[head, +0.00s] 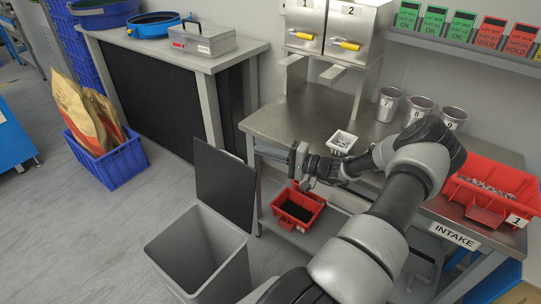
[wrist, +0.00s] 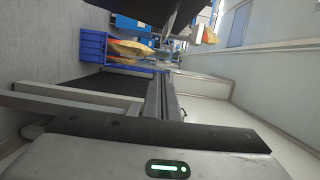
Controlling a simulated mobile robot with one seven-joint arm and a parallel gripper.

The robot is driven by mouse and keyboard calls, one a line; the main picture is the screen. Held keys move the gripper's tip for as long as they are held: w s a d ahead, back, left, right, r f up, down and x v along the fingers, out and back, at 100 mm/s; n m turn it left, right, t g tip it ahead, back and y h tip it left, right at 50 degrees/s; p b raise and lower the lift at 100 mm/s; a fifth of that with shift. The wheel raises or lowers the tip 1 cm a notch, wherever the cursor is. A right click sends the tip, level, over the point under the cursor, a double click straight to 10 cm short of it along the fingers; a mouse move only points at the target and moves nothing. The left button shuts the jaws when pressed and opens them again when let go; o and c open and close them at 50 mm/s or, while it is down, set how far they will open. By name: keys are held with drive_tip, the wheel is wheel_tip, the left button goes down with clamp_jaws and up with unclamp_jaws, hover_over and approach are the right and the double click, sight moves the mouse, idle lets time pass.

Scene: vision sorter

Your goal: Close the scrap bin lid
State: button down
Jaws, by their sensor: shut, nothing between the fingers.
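The scrap bin (head: 215,262) is a grey, square, open-topped bin on the floor, lower left of centre in the head view. Its dark flat lid (head: 224,185) stands up, nearly vertical, along the bin's far edge, so the bin's mouth is open. My gripper (head: 293,156) is to the right of the lid and about level with its upper part, by the workbench's left end. It is shut and empty, and looks apart from the lid. The lid cannot be made out clearly in the wrist view.
The steel workbench (head: 300,122) stands right of my gripper, with a red bin (head: 298,209) on its lower shelf. A small white tray (head: 342,142) and cups sit on top. A blue crate (head: 113,165) with sacks stands far left. Floor left of the bin is clear.

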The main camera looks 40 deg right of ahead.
drive_tip(key=w+a, duration=0.2)
drive_tip(key=a, duration=0.4)
drive_tip(key=shift+w, duration=0.4)
drive_tip(key=shift+a, duration=0.1)
